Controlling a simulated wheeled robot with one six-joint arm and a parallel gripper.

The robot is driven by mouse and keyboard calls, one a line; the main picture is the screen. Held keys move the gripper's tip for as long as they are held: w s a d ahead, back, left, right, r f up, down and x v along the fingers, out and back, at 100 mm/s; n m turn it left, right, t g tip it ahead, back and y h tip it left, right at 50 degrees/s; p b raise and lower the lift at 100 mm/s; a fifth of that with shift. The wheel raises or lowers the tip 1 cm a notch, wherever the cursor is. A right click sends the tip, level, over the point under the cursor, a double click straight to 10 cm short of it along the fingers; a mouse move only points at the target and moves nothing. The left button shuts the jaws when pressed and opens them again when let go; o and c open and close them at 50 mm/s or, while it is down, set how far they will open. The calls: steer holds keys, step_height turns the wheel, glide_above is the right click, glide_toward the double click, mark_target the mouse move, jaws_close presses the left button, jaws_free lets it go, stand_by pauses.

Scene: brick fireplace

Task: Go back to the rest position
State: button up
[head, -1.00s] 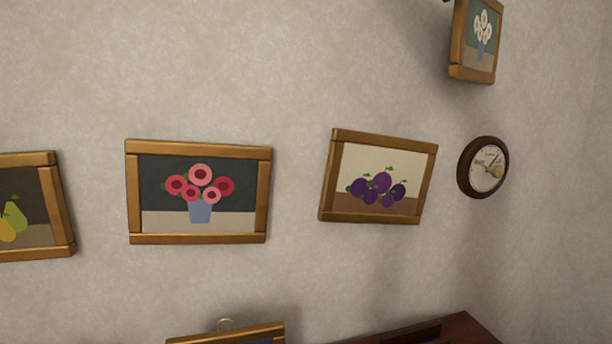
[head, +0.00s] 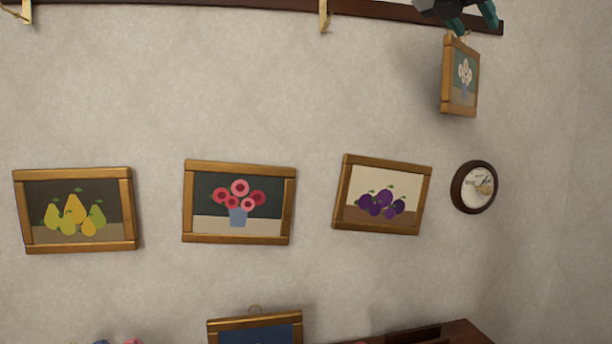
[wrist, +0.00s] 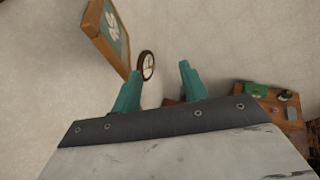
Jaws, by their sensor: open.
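My gripper (head: 476,26) is at the top right of the head view, in front of the dark rail's right end. Its two teal fingers also show in the wrist view (wrist: 160,72). They are spread apart with nothing between them. A wood-framed picture of white flowers (head: 460,76) hangs just below the gripper in the head view, turned partly edge-on. In the wrist view this picture (wrist: 108,38) is left of the fingers, apart from the right finger; whether the left finger touches it I cannot tell. What its top hangs from is hidden by the gripper.
A dark rail (head: 400,11) with brass hooks runs along the top of the wall. Pictures of pears (head: 75,209), red flowers (head: 238,202) and plums (head: 381,195) hang below, beside a round clock (head: 473,187). Dark wooden furniture (head: 455,333) stands at the bottom right.

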steer(key=s+a+f+m+g+y, duration=0.15)
steer(key=f+m, duration=0.35)
steer(key=f, duration=0.5)
steer(key=a+f+m+g+y, duration=0.1)
steer(key=a+f+m+y, duration=0.15)
steer(key=f+m, duration=0.55)
steer(key=s+d+f+m+g+y, duration=0.1)
steer(key=s+f+m, duration=0.5)
steer(key=s+f, duration=0.7)
steer(key=s+f+m+g+y, duration=0.3)
steer(key=s+f+m+y, duration=0.3)
steer(key=s+f, duration=0.8)
step_height(320, 180, down, 5)
steer(key=shift+s+d+f, duration=0.15)
steer(key=shift+s+d, duration=0.1)
steer(key=shift+d, duration=0.1)
